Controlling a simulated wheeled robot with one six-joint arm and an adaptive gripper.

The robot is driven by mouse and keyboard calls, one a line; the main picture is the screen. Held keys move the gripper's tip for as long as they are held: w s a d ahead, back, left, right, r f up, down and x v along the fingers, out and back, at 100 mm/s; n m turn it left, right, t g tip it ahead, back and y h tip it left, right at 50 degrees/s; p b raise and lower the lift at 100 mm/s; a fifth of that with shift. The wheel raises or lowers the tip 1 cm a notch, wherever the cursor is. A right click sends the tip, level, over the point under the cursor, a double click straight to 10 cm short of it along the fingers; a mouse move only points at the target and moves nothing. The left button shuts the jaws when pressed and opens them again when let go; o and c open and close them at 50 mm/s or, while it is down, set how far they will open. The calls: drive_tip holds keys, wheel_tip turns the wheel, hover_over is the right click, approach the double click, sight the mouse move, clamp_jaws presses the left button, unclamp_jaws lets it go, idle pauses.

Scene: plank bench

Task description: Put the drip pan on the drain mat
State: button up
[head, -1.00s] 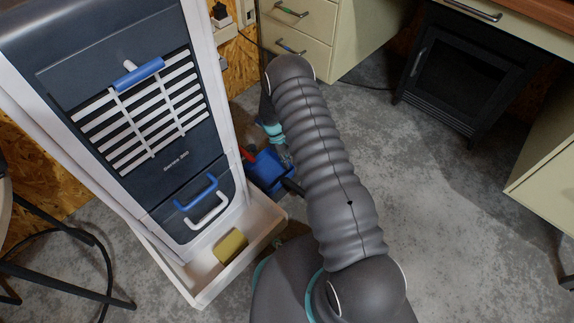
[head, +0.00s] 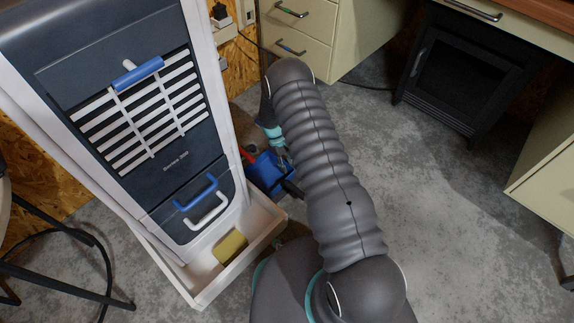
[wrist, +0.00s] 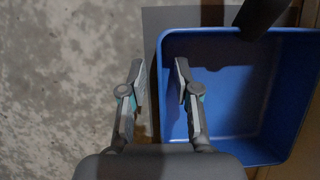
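A blue open-topped pan (wrist: 235,100), which I take for the drip pan, fills the right of the wrist view. In the head view the blue pan (head: 266,172) is on the floor right of the tall machine, partly hidden by my arm. My gripper (wrist: 159,75) is open, its fingers on either side of the pan's left wall. In the head view my gripper (head: 282,157) is at the pan, mostly behind my arm. A flat dark grey piece (wrist: 170,18) shows beside the pan; I cannot tell whether it is the drain mat.
The tall machine (head: 185,165) has a white tray (head: 199,292) at its foot, with a yellow block (head: 230,246) in it. A cream drawer cabinet (head: 308,38) and a dark cabinet (head: 465,80) stand behind. The floor (head: 455,210) on the right is clear.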

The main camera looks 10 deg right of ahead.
drive_tip(key=w+a+r+m+t, duration=0.1)
drive_tip(key=w+r, duration=0.1)
drive_tip(key=r, duration=1.3)
drive_tip(key=w+a+r+m+t, duration=0.1)
drive_tip(key=r, duration=1.4)
drive_tip(key=s+d+r+m+t+y, duration=0.1)
drive_tip(key=s+r, duration=0.3)
drive_tip(key=r, duration=0.4)
drive_tip(key=s+r+t+y, duration=0.15)
drive_tip(key=s+r, duration=0.25)
drive_tip(key=r, duration=0.4)
drive_tip(key=s+r+m+t, duration=0.2)
drive_tip(key=s+r+t, duration=0.1)
drive_tip(key=s+r, duration=0.85)
drive_tip(key=s+d+m+t, duration=0.1)
drive_tip(key=s+t, duration=0.1)
drive_tip(key=s, duration=1.3)
drive_tip(key=shift+f+m+p, duration=0.4)
drive_tip(key=shift+f, duration=0.05)
